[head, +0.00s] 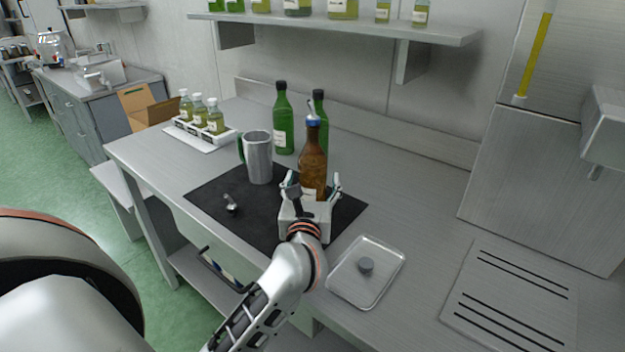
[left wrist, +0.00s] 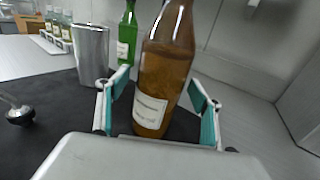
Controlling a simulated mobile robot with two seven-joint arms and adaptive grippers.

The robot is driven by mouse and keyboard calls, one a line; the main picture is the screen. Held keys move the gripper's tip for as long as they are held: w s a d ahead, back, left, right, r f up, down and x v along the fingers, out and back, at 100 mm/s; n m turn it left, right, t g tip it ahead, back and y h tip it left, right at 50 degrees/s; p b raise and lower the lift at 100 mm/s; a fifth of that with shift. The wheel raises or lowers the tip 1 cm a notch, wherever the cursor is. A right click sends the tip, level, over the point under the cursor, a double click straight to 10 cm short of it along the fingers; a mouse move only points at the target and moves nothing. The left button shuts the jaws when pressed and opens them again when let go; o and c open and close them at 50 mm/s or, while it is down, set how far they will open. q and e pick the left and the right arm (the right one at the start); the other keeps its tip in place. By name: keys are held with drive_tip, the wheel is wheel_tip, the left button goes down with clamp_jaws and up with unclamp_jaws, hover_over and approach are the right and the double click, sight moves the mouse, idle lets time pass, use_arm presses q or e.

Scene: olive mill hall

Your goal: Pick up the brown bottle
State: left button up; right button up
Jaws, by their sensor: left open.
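The brown bottle (head: 313,165) stands upright on the black mat (head: 215,197), with a blue-topped spout and a white label low on its side. In the left wrist view the brown bottle (left wrist: 165,70) stands between the two fingers. My left gripper (head: 311,188) is open around the bottle's lower part. In the left wrist view my left gripper (left wrist: 160,112) shows a finger on each side, with a gap on the right; contact on the left side cannot be told. My right gripper is not in view.
A metal jug (head: 258,158) stands left of the bottle, with green bottles (head: 283,122) behind. A small metal tool (head: 231,204) lies on the mat. A white rack (head: 203,133) holds small bottles.

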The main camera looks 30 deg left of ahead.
use_arm(q)
drive_tip(key=shift+w+a, duration=0.15)
drive_tip(key=shift+w, duration=0.25)
drive_tip(key=shift+c, duration=0.4)
clamp_jaws()
drive_tip(key=shift+r, duration=0.15)
